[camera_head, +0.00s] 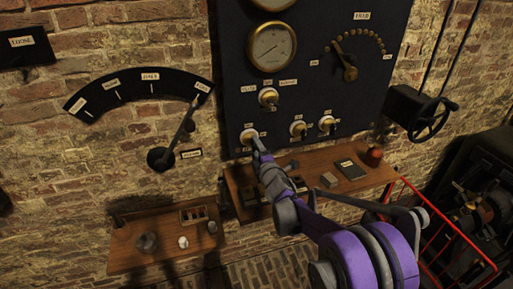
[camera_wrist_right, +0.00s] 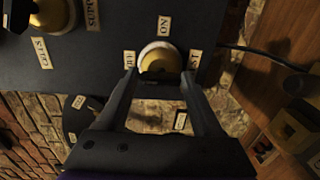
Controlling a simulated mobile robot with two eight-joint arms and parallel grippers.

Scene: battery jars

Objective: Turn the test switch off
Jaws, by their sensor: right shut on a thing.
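The test switch, a small brass knob on a pale round base, sits at the lower left of the dark panel (camera_head: 232,70) in the head view (camera_head: 247,136). In the right wrist view the knob (camera_wrist_right: 160,58) shows between the fingertips, with labels reading OFF, ON and TEST around it. My right gripper (camera_head: 255,146) reaches up to the panel, and its fingers (camera_wrist_right: 160,78) are shut on the knob. The fingers partly hide the knob, so I cannot tell which label it points to. My left gripper is not in view.
Other brass switches (camera_head: 268,98) (camera_head: 298,129) (camera_head: 327,124) are close by on the panel. A wooden shelf (camera_head: 378,180) with small items lies just below my right gripper. A lever with a dial (camera_head: 160,158) is on the left wall, and a red rail (camera_head: 440,222) is at right.

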